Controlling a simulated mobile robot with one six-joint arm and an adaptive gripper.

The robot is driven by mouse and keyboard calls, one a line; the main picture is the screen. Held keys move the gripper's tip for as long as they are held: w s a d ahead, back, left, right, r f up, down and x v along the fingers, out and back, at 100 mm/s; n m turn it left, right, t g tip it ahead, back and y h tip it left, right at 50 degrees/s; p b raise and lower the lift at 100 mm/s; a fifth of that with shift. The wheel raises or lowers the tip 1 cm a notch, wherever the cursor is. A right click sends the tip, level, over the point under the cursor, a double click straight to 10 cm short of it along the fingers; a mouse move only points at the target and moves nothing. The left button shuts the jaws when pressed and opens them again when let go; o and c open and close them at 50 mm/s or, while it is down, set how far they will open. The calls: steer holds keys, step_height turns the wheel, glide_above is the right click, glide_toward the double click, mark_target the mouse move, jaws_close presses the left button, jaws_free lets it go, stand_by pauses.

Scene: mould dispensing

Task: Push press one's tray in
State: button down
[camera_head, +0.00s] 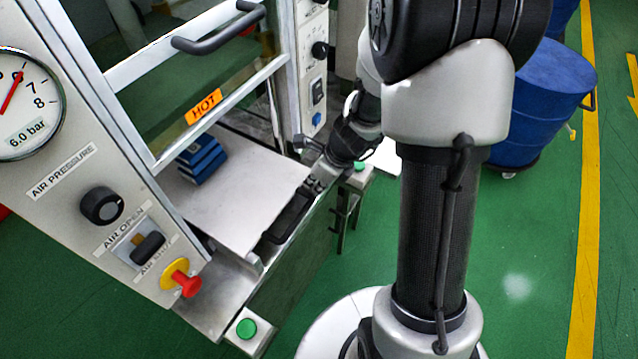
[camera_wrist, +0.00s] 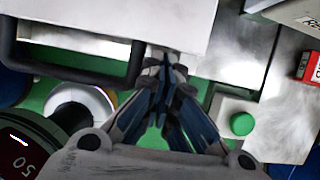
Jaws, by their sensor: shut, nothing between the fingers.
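Press one's tray (camera_head: 235,195) is a flat grey metal plate that sticks partly out at the front of the press, with a blue mould (camera_head: 203,158) on its rear part. A black bar handle (camera_head: 290,218) is on its front edge. My gripper (camera_head: 312,187) is shut and empty at the tray's front edge, near the far end of the handle. In the wrist view my gripper's fingertips (camera_wrist: 168,62) are together at the tray's (camera_wrist: 120,18) edge, just right of the handle (camera_wrist: 75,65). I cannot tell whether they touch it.
The guard door with its HOT label (camera_head: 204,106) is raised above the tray. A red stop button (camera_head: 187,283) sticks out at the left front. Green buttons stand at the near corner (camera_head: 246,328) and far corner (camera_head: 360,165). Blue drums (camera_head: 545,95) stand right; green floor is clear.

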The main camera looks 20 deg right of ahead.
mark_target(298, 177)
steer(key=w+a+p, duration=0.1)
steer(key=w, duration=0.1)
steer(key=w+a+p, duration=0.1)
steer(key=w+a, duration=0.1)
steer(key=shift+r, duration=0.1)
steer(key=shift+d, duration=0.1)
stand_by(0.3)
